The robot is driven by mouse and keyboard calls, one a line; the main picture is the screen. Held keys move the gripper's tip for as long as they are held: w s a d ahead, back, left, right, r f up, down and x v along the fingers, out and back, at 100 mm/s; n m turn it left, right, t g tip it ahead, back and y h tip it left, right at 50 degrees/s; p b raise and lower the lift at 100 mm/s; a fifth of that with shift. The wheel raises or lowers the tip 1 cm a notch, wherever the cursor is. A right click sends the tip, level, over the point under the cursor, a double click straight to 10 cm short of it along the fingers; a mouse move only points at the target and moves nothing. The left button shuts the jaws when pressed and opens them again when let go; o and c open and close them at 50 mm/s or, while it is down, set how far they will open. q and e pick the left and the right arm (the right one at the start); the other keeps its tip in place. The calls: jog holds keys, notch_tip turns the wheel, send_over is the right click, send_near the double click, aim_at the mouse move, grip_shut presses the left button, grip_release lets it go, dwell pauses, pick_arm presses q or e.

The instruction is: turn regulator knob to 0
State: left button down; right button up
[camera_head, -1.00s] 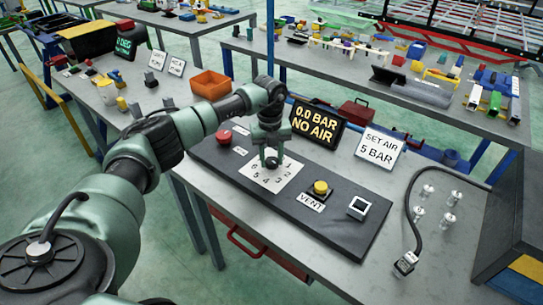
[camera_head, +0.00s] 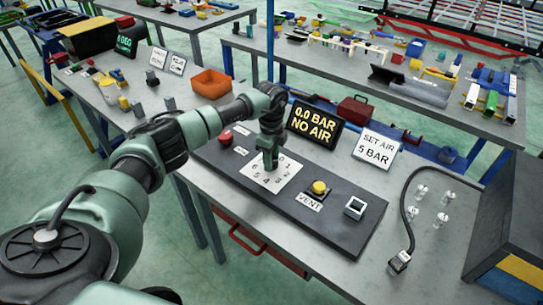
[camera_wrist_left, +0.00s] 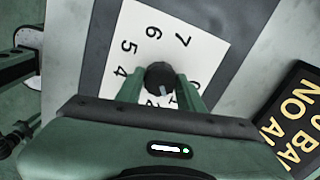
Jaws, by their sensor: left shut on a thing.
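The dark round regulator knob (camera_wrist_left: 160,76) stands at the middle of a white number dial (camera_head: 262,184), which also shows in the wrist view (camera_wrist_left: 205,30). My left gripper (camera_wrist_left: 160,88) is shut on the knob, with one green finger on each side. A pale mark on the knob faces the gripper body, roughly toward the 1 and 2; I cannot tell the exact number. In the head view, my left gripper (camera_head: 270,163) stands upright over the dial and hides the knob. The display (camera_head: 314,124) reads "0.0 BAR NO AIR". My right gripper is not in view.
On the dark panel (camera_head: 345,232) are a red button (camera_head: 226,137), a yellow button (camera_head: 319,187) by the VENT label and a square switch (camera_head: 355,207). A cable (camera_head: 404,215) and small clear parts lie right.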

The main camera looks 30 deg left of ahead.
pick_arm(q)
jog(key=n+p, duration=0.1)
jog(key=n, duration=0.2)
jog(key=n+p, duration=0.1)
jog(key=n, duration=0.1)
jog(key=shift+w+r+n+p, duration=0.1)
jog(key=shift+r+n+p, duration=0.15)
jog(key=shift+n+p, duration=0.05)
jog(key=shift+f+n+p, duration=0.1)
jog(key=shift+n+p, duration=1.05)
jog(key=shift+n, duration=1.05)
jog(key=c, duration=0.9)
grip_release()
jog(key=shift+f, duration=0.1)
notch_tip(320, 180, up, 8)
jog(key=shift+f+b, duration=0.1)
jog(key=shift+b, duration=0.9)
